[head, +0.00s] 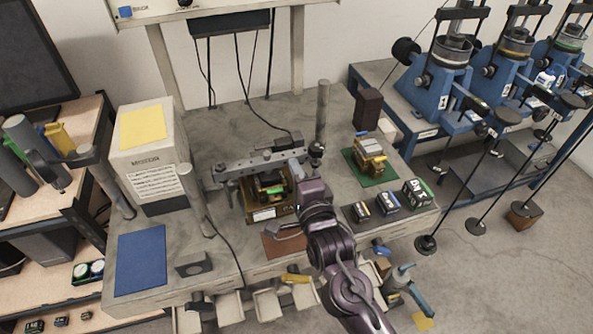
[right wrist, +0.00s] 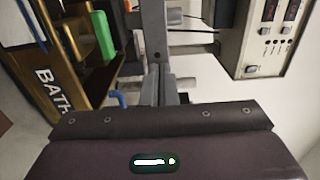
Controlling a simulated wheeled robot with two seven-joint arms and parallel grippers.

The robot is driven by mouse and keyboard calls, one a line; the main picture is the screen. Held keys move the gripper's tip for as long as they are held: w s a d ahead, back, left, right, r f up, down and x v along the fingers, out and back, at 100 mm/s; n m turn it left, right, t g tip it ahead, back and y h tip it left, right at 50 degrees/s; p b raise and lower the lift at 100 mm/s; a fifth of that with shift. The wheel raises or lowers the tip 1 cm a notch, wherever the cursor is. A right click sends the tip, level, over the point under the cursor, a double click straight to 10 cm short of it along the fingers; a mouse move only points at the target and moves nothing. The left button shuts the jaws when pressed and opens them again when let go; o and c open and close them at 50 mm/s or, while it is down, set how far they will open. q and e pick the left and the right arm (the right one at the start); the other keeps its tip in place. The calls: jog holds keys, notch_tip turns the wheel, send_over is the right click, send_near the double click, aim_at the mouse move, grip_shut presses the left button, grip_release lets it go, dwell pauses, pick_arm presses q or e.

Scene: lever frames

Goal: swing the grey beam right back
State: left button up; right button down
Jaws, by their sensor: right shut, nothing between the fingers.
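The grey beam (head: 240,167) is a long perforated bar in the head view. It lies across above a brass box (head: 262,213), its right end close to an upright grey post (head: 322,115). My right gripper (head: 297,172) is shut and empty, beside the beam near its right end; I cannot tell whether they touch. In the right wrist view my grey fingers (right wrist: 161,85) are together, with a grey bar in front of them. The brass box shows there too (right wrist: 75,80), marked "BATH", with a green block. My left gripper is not in view.
A cream instrument box (head: 148,150) and a short grey post (head: 192,195) stand left of the beam. A green mat (head: 377,180) with a brass item and several small dark boxes lie at the right. A blue mat (head: 142,262) lies front left.

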aim_at(291, 152)
jog(key=x, duration=0.2)
jog(key=b+x, duration=0.1)
jog(key=x, duration=0.3)
jog(key=shift+w+d+f+b, duration=0.1)
jog(key=shift+w+d+b, duration=0.1)
jog(key=shift+w+b, duration=0.2)
jog(key=shift+s, duration=0.2)
jog(key=shift+d, duration=0.1)
